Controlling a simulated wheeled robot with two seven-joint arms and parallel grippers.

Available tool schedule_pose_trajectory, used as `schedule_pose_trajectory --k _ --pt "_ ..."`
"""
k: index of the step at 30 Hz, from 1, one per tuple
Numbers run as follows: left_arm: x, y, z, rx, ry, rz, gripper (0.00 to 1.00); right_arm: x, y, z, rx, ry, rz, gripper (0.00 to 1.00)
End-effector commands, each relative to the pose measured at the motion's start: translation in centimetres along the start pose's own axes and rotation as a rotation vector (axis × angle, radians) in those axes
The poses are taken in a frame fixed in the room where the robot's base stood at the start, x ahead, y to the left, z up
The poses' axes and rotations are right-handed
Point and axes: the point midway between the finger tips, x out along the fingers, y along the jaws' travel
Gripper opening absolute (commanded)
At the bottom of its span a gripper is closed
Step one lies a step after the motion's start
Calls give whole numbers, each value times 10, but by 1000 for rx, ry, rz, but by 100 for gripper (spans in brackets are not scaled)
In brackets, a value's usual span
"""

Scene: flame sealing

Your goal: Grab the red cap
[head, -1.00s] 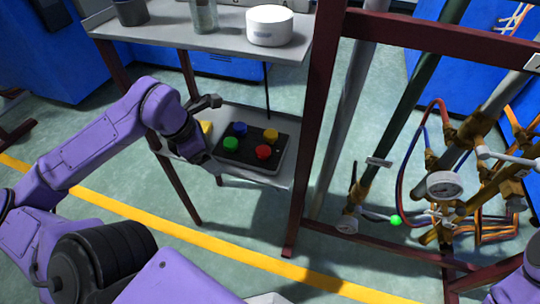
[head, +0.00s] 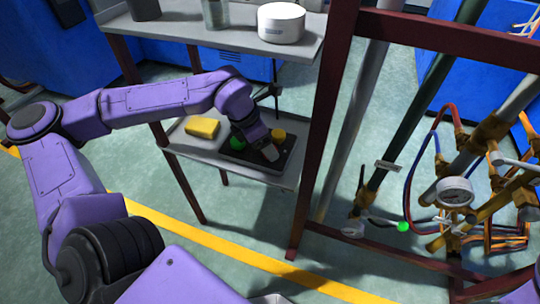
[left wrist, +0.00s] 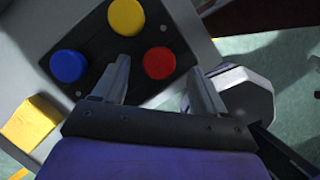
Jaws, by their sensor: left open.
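The red cap (left wrist: 159,63) sits on the black tray (left wrist: 92,104) in the left wrist view, just beyond and between the fingertips of my left gripper (left wrist: 158,68). Its fingers are apart and hold nothing; I cannot tell how far above the cap they are. In the head view my left gripper (head: 266,150) is over the tray (head: 240,160) and hides the red cap. The blue cap (left wrist: 69,66) and yellow cap (left wrist: 126,17) are beside the red one. The green cap (head: 237,143) shows in the head view, partly covered. My right gripper is out of view.
A yellow block (head: 203,127) lies left of the tray on the lower shelf (head: 190,146). The upper shelf (head: 215,36) with a white round device (head: 281,22) is above. A dark red frame post (head: 325,130) stands close on the right, with pipes beyond.

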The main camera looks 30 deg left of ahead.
Motion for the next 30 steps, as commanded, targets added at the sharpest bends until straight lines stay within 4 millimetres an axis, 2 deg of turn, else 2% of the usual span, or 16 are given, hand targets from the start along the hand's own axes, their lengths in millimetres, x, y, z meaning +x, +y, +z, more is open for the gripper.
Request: schedule_pose_trajectory --k 1,3,11,16,17,30 --pt "14 0 -2 1 3 1 72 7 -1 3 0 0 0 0" --pt "21 0 -1 1 1 1 72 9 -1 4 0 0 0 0" --pt "24 0 0 -1 -1 1 72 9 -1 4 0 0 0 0" --pt "24 0 0 0 -1 1 20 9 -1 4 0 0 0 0" --pt "24 0 0 0 -1 1 14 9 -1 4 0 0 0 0" --pt "18 1 3 1 -2 2 14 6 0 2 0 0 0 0"
